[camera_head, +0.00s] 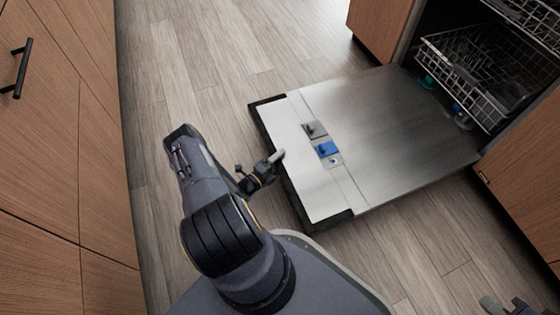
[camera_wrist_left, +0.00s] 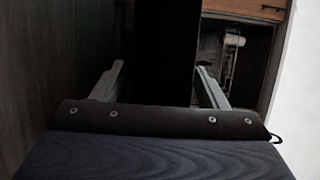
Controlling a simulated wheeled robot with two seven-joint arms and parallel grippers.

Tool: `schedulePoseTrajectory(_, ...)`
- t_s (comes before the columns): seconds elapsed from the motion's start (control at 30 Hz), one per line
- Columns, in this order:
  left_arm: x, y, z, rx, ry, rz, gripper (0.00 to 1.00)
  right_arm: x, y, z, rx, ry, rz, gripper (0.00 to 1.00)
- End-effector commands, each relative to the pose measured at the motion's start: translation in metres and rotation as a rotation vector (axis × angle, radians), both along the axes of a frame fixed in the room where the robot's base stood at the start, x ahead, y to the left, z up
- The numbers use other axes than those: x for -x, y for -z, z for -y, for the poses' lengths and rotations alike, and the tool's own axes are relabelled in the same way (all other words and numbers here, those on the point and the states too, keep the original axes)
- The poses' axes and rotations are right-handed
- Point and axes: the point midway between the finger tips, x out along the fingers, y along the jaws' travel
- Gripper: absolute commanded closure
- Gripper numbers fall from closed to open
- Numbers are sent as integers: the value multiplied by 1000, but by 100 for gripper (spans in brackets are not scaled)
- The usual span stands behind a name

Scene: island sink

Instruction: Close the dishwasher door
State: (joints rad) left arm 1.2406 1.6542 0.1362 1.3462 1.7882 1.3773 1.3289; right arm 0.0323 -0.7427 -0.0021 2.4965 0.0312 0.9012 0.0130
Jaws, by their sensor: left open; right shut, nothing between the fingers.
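The dishwasher door (camera_head: 400,130) is folded down and lies open, low above the floor, with its steel inner face up. Its dark outer edge points toward me. My left gripper (camera_head: 277,157) is at the middle of that edge, with one finger showing just over it. In the left wrist view my left gripper (camera_wrist_left: 163,78) is open, and a dark slab (camera_wrist_left: 163,45), apparently the door edge, stands between its spread fingers. I cannot tell whether either finger touches it. My right gripper (camera_head: 503,304) is shut and empty at the bottom right corner, partly cut off, away from the door.
The dishwasher's racks (camera_head: 475,70) sit inside the opening at the upper right. Wooden cabinet fronts (camera_head: 385,25) flank it. A wooden cabinet with a black handle (camera_head: 22,68) runs along the left. The wood floor (camera_head: 200,60) between is clear.

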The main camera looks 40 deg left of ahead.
Motion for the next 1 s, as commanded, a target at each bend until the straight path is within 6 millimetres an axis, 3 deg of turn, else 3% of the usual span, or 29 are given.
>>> schedulePoseTrajectory(0.33, -6, -1, 0, 0, 0, 0, 33, 0, 2, 0, 0, 0, 0, 100)
schedulePoseTrajectory(0.8, -6, 0, 1, 0, 0, 0, 93, 0, 2, 0, 0, 0, 0, 100)
schedulePoseTrajectory(1.0, -6, -6, 1, -2, 0, -4, 96, 0, -4, 0, 0, 0, 0, 100)
